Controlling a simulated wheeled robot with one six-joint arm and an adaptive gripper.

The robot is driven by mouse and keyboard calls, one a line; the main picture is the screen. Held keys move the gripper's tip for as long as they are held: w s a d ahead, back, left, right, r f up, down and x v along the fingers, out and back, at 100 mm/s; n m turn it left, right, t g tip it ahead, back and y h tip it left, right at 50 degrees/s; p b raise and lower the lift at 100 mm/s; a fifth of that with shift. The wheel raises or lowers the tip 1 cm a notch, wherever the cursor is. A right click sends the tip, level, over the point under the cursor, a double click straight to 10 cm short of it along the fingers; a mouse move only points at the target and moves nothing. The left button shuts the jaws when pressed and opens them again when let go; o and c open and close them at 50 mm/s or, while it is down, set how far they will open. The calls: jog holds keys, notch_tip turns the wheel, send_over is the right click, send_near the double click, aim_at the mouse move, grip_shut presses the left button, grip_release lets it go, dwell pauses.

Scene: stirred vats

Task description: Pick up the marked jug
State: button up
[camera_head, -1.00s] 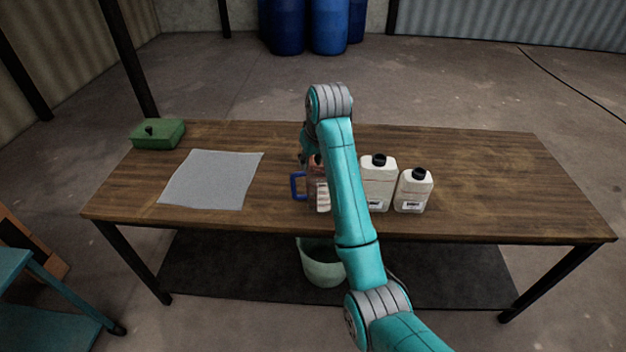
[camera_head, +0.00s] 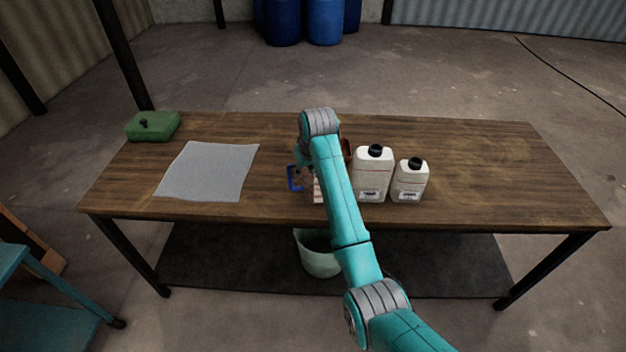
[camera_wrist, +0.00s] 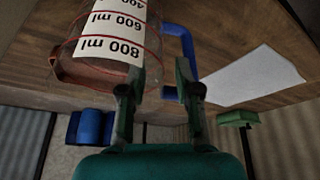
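A clear jug with a white scale label marked in ml, thin red bands and a blue handle stands upright on the table. In the wrist view the jug (camera_wrist: 98,45) fills the upper left, with its handle (camera_wrist: 187,48) on the right. In the head view my arm hides most of the jug; its handle (camera_head: 293,178) and part of its label show. My gripper (camera_wrist: 160,72) is open at the jug's handle side, its fingers apart, with the lower part of the handle showing between them. I cannot tell whether they touch it.
Two white capped canisters, a larger one (camera_head: 371,172) and a smaller one (camera_head: 410,180), stand close right of the jug. A grey sheet (camera_head: 208,171) and a green box (camera_head: 152,126) lie to the left. The table's (camera_head: 500,175) right side is clear. A pale bucket (camera_head: 314,262) is underneath.

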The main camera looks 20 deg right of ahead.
grip_shut()
dwell(0.3)
